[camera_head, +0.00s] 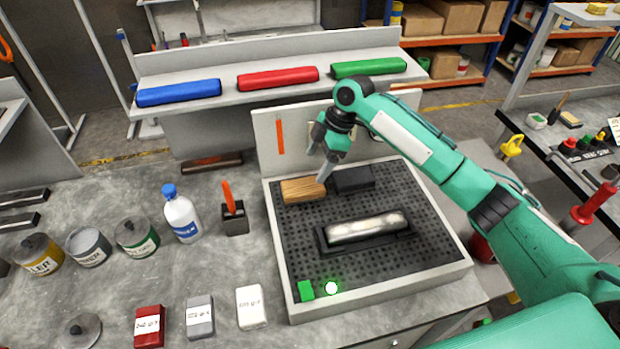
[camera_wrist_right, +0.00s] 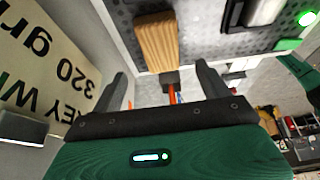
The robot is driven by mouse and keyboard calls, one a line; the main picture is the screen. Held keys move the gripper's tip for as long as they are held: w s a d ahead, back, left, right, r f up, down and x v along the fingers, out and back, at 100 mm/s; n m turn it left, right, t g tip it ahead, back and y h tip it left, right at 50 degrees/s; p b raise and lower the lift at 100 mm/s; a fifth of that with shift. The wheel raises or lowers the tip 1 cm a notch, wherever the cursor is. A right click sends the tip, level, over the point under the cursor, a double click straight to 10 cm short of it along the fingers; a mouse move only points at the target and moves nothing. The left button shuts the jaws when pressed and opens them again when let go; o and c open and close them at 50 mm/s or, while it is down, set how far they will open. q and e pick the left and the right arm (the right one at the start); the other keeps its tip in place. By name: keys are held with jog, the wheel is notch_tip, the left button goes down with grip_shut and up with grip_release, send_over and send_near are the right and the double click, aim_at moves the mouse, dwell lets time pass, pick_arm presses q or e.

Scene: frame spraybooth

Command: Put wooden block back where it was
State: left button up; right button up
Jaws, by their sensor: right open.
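The wooden block (camera_head: 302,190) lies at the back left corner of the dark perforated tray (camera_head: 290,249), left of a black block (camera_head: 353,179). My right gripper (camera_head: 324,172) is just above the block's right end, pointing down. In the right wrist view my right gripper (camera_wrist_right: 162,78) is open, with nothing between its fingers, and the wooden block (camera_wrist_right: 157,42) shows ahead of the fingertips. I cannot tell whether a finger touches it. My left gripper is out of view.
A silver bar (camera_head: 367,227) sits in a black holder mid-tray. A raised panel (camera_head: 262,138) stands behind the tray. A white bottle (camera_head: 181,215), a holder with an orange tool (camera_head: 235,217) and several cans stand left. Blue, red and green bars lie on the rear shelf.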

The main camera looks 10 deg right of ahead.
jog(key=v, duration=0.3)
jog(key=shift+r, duration=0.15)
dwell(0.3)
